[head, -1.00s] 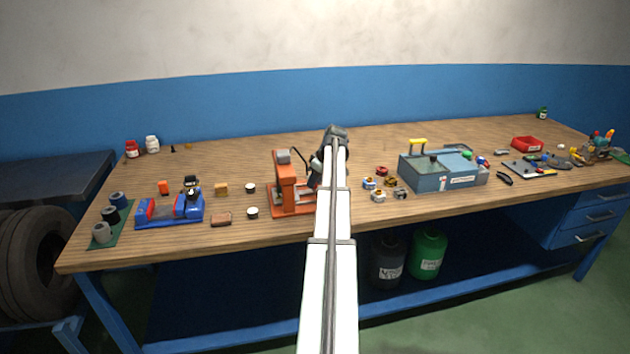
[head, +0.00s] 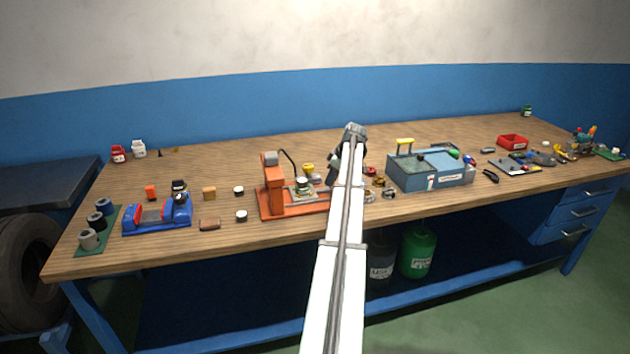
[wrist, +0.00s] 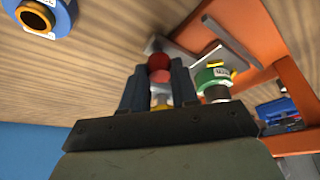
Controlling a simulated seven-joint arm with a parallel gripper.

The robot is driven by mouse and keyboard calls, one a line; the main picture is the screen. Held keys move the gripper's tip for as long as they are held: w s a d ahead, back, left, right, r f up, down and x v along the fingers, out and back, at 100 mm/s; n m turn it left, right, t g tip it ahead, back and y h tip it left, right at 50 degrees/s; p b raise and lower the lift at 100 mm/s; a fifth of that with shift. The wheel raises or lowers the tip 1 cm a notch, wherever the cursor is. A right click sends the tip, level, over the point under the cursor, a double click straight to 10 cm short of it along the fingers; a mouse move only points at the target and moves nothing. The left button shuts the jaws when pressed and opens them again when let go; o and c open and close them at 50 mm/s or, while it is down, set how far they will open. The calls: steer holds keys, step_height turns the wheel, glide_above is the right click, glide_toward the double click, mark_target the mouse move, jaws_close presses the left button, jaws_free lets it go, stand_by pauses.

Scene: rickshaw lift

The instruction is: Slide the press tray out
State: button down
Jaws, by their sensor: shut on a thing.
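The orange press (head: 272,182) stands on the bench, left of my arm, on an orange base. Its grey press tray (head: 293,196) lies low beside the upright, with a small round pale-topped piece on it. In the wrist view my gripper (wrist: 160,82) is shut on a red ball knob (wrist: 159,62), which sits by a grey metal part, seemingly the tray's end. The press's orange frame (wrist: 275,45) fills the right of that view. In the head view my arm hides the gripper's fingertips and the knob.
A green-and-white cylinder (wrist: 213,80) stands close right of the fingers in the wrist view. A blue-grey bin (head: 430,175) and several small fittings (head: 382,187) lie right of my arm. A blue fixture (head: 157,215) stands farther left.

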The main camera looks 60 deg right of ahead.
steer(key=shift+s+d, duration=1.1)
steer(key=shift+d, duration=0.05)
steer(key=c, duration=0.9)
jaws_free()
steer(key=shift+o, duration=0.2)
steer(key=v, duration=1.4)
steer(key=shift+f, duration=0.15)
